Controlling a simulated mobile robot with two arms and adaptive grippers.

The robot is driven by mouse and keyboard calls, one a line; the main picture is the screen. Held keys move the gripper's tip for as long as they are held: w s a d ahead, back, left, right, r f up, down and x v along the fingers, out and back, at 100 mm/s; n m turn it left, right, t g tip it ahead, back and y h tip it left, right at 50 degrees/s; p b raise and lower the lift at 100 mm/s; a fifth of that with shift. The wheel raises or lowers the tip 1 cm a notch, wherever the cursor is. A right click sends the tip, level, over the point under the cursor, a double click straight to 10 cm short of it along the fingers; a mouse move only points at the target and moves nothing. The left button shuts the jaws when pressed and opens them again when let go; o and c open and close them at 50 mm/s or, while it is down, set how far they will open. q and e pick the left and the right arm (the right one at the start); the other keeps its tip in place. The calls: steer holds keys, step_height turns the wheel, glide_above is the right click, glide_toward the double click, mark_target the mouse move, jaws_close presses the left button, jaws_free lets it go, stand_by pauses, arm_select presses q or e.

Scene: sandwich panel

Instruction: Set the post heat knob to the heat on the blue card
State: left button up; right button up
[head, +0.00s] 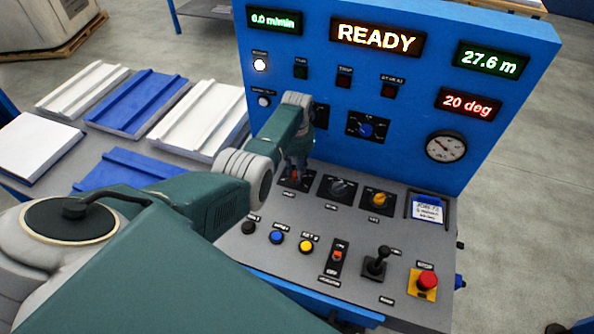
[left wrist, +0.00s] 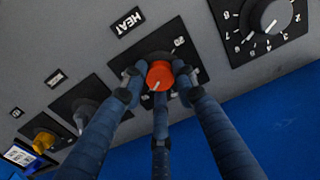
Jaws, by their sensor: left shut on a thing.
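My left gripper (head: 296,172) reaches down to the console and is shut on a red knob. In the left wrist view the fingers (left wrist: 160,82) close around this orange-red knob (left wrist: 160,74), which has a pale pointer mark toward the lower left. A label reading HEAT (left wrist: 125,20) sits beside its black plate. The fingers hide most of the scale. The blue-edged card (head: 428,208) lies in a holder at the right of the knob row; its small writing is too blurred to read. My right gripper is not in view.
A grey knob (head: 341,187) and a yellow knob (head: 378,198) stand to the right. A numbered dial (left wrist: 266,18) is close by. Buttons, a joystick (head: 377,261) and a red stop button (head: 427,281) fill the front. The blue upright panel (head: 400,90) rises behind.

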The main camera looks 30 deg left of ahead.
arm_select(q)
steer(key=o, duration=1.1)
steer(key=shift+o, duration=0.2)
steer(key=shift+r, duration=0.1)
step_height(320, 180, up, 12)
